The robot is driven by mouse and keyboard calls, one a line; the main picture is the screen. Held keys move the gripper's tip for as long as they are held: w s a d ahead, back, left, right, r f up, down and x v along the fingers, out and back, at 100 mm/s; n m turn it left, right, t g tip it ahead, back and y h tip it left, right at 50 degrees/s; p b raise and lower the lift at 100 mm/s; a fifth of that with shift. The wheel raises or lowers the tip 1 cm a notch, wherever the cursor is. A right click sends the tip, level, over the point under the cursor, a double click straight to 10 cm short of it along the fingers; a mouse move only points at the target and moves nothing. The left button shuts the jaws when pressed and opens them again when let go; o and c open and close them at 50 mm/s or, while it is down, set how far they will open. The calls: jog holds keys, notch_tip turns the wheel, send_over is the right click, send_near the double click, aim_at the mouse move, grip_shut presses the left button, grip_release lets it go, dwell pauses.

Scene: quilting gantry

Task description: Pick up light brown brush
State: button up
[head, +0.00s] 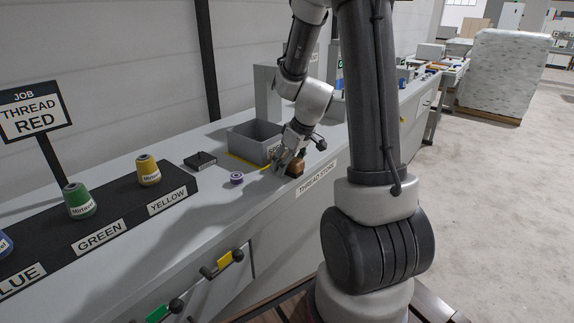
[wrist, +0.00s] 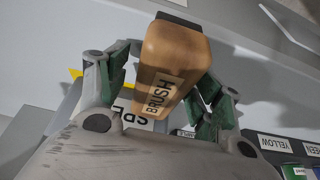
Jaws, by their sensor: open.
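The light brown brush (head: 296,168) stands on the grey counter near its front edge, in front of the grey bin. In the wrist view the brush (wrist: 171,62) is a light brown block with a BRUSH label, lying between my two fingers. My gripper (head: 286,162) is down at the brush on the counter. In the wrist view my gripper (wrist: 160,92) is open, with a green-padded finger on each side of the brush. A gap shows at the right finger; whether the left pad touches the brush I cannot tell. The brush's underside is hidden.
A grey bin (head: 256,142) stands behind the brush. A small purple spool (head: 237,178) and a dark flat box (head: 200,160) are to the left. Green (head: 79,201) and yellow (head: 148,170) thread cones stand on a dark rack farther left. A THREAD RED sign (head: 33,112) rises behind it.

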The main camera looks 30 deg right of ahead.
dwell(0.3)
jog(key=c, duration=1.3)
jog(key=shift+o, duration=0.2)
notch_tip(320, 180, up, 10)
jog(key=shift+r, duration=0.2)
jog(key=o, duration=0.6)
jog(key=c, duration=0.3)
jog(key=shift+c, duration=0.2)
